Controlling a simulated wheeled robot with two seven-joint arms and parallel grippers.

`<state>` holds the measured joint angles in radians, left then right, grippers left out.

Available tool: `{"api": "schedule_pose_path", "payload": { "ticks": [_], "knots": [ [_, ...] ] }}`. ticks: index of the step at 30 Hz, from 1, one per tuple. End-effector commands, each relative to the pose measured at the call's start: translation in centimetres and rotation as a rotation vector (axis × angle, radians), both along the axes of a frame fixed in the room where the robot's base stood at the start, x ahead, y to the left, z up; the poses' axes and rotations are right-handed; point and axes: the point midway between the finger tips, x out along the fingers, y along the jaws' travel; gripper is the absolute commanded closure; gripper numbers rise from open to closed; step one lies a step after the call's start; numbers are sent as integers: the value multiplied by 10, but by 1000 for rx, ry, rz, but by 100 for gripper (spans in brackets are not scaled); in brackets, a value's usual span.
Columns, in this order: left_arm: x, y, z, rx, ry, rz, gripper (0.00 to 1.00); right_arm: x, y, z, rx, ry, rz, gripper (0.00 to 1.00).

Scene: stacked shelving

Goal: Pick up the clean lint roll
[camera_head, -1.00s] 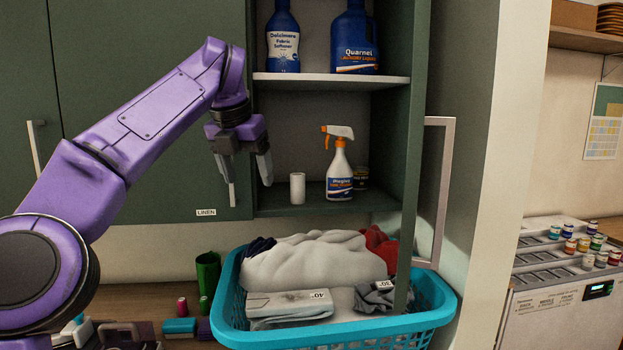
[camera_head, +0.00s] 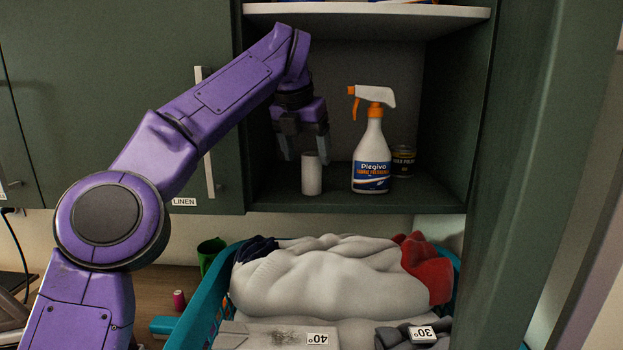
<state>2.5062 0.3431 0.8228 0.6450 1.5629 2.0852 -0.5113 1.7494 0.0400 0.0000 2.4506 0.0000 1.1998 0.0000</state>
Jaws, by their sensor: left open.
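The clean lint roll (camera_head: 312,176) is a small white cylinder standing upright on the lower shelf of the open cupboard, left of a spray bottle. My left gripper (camera_head: 306,154) points down just above and around the upper part of the roll as seen from the head. Its fingers are apart, one to the left of the roll and one toward its upper right. I cannot tell the exact depth between fingers and roll. My right gripper is not in view.
A white and orange spray bottle (camera_head: 371,155) and a dark tin (camera_head: 403,161) stand right of the roll. A turquoise basket (camera_head: 195,318) of laundry sits below. A closed LINEN cupboard door (camera_head: 120,110) is at left.

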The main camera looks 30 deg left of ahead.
Motion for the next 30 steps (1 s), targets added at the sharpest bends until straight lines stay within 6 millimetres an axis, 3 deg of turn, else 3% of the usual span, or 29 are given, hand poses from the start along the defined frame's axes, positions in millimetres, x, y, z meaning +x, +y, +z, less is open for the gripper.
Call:
{"api": "schedule_pose_path", "payload": {
  "ticks": [9, 16, 17, 21, 30],
  "knots": [
    [19, 1, -46, 1, 1, -1, 26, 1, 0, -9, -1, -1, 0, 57],
    [20, 1, -48, 0, -1, 0, 26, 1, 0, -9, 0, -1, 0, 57],
    [20, 1, -48, 1, -1, 0, 32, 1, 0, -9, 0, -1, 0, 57],
    [20, 1, -48, 1, -1, 0, 78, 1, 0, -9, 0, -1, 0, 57],
    [20, 1, -47, 1, -1, 1, 81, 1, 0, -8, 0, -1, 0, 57]
  ]
}}
